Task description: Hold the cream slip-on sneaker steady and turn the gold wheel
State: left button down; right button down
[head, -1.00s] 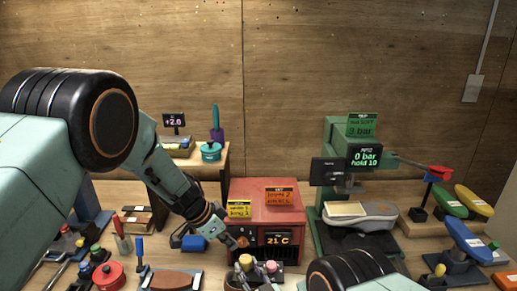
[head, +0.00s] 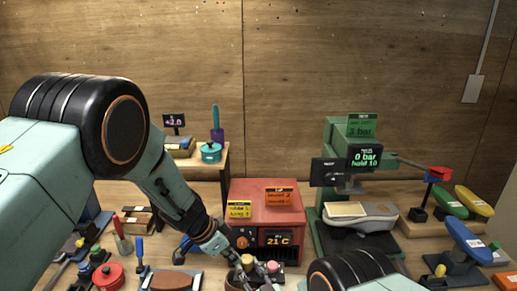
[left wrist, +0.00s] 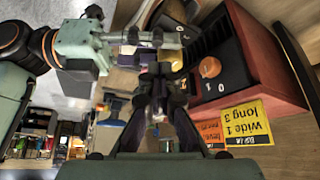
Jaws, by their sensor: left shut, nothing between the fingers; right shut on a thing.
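In the head view a grey-sided shoe with a cream top (head: 358,213) sits on the green press; I cannot tell if it is the task's sneaker. I cannot make out a gold wheel for certain. My left gripper (head: 262,277) reaches down at the bottom centre, beside the yellow and pink knobs. In the left wrist view its dark fingers (left wrist: 158,72) are shut with nothing between them. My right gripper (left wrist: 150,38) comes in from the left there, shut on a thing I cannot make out. In the head view it is hidden below the edge.
The red box (head: 265,210) reading 21 C stands just behind my left gripper. The green press (head: 333,140) is to its right. Coloured pads (head: 468,240) are far right. A red pot (head: 108,274) and a brown-topped brush (head: 172,281) lie at the left front.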

pick_arm(q)
jog(key=shift+f, duration=1.7)
jog(key=shift+w+d+r, duration=0.1)
jog(key=shift+w+d, duration=0.3)
jog(key=shift+w, duration=0.15)
jog(key=shift+w+a, duration=0.15)
jog(key=shift+w, duration=0.05)
jog(key=shift+w+a, duration=0.35)
jog(key=shift+w, duration=0.3)
jog(key=shift+w+r, duration=0.1)
jog(key=shift+w, duration=0.05)
dwell(0.3)
jog(key=shift+a, duration=0.35)
notch_tip(320, 180, up, 6)
send_over(243, 266)
jog(key=a, duration=0.3)
jog(key=shift+w+a, duration=0.1)
jog(key=shift+a, duration=0.1)
